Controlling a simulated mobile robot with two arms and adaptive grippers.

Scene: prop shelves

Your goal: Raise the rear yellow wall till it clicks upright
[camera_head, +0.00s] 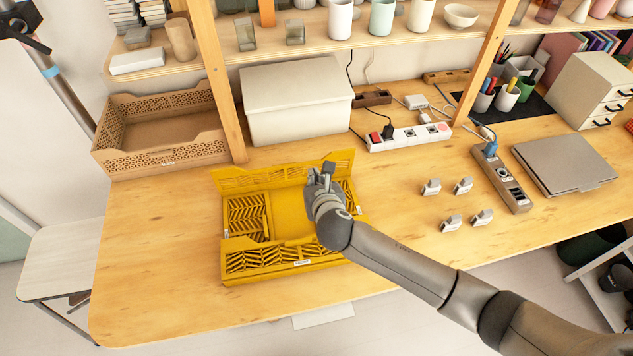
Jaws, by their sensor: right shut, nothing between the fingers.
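A yellow folding crate (230,272) sits on the wooden table. Its rear yellow wall (262,176) stands up along the back edge; I cannot tell whether it is fully upright or leans a little. The front wall (285,258) shows along the near side. The left slatted side panel (247,214) lies folded inside. My right gripper (323,172) is shut and empty at the right part of the rear wall, covering some of it; whether it touches is unclear. My right forearm hides part of the crate's right side. My left gripper is not in view.
A lidded cream box (296,105) stands behind the crate, and a brown open crate (160,135) behind left. A wooden shelf post (221,85) rises between them. Power strips (408,138), several small clips (462,186) and a grey laptop (563,163) lie right. The table's left is clear.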

